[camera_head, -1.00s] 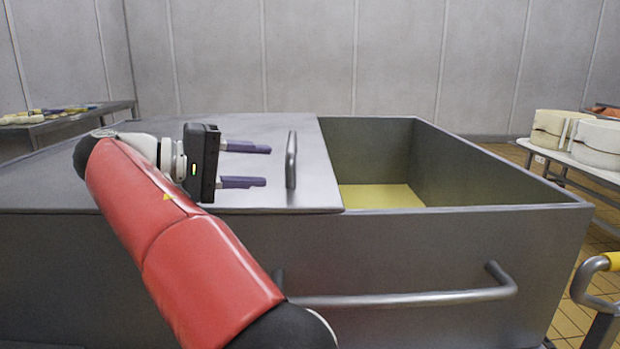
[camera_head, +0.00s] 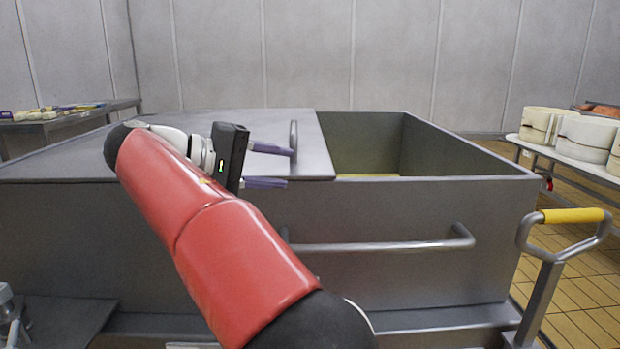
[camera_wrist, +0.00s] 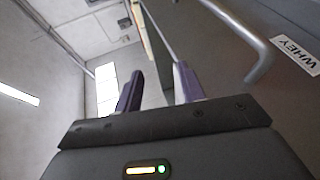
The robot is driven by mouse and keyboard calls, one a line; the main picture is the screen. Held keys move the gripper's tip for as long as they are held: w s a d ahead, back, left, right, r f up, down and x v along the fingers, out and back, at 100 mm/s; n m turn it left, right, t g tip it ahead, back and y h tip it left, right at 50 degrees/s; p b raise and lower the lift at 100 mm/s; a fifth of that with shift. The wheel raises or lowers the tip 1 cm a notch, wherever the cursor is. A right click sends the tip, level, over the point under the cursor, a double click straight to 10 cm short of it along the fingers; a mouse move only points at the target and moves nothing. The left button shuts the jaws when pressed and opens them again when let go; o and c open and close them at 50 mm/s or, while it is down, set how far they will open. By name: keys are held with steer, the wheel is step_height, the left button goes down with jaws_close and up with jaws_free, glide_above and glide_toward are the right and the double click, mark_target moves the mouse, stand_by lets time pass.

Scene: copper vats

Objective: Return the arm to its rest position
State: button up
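My gripper (camera_head: 282,168) is at the end of my red arm, pointing right in the head view. Its two purple fingers are apart with nothing between them; the wrist view also shows the gripper (camera_wrist: 158,85) open and empty. In the head view it overlaps the front edge of a grey metal lid (camera_head: 230,122). The upper fingertip appears close to the upright lid handle (camera_head: 293,136); I cannot tell the exact gap. The lid covers the left part of a large metal vat (camera_head: 400,205), whose right part is open.
A horizontal bar handle (camera_head: 385,246) runs along the vat's front. A yellow-gripped metal handle (camera_head: 572,215) stands at the right. White round blocks sit on a table (camera_head: 570,160) behind it. Another table (camera_head: 70,120) stands at the left. The wrist view shows a WHEY label (camera_wrist: 296,50).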

steer(key=s+d+f+g+y, duration=0.1)
steer(key=s+d+f+y, duration=0.15)
steer(key=d, duration=0.45)
steer(key=s+d+f+y, duration=0.1)
steer(key=d+f+y, duration=0.1)
steer(key=d+f, duration=0.3)
steer(key=s+d+f+g+y, duration=0.1)
steer(key=s+d+f+y, duration=0.15)
steer(key=d, duration=0.55)
steer(key=s+d+f+m+t+y, duration=0.1)
steer(key=s+f+m+y, duration=0.3)
steer(key=s+f, duration=1.2)
steer(key=y, duration=0.2)
steer(key=shift+s+d+m+y, duration=0.15)
steer(key=shift+s+m+y, duration=0.15)
steer(key=shift+s, duration=0.1)
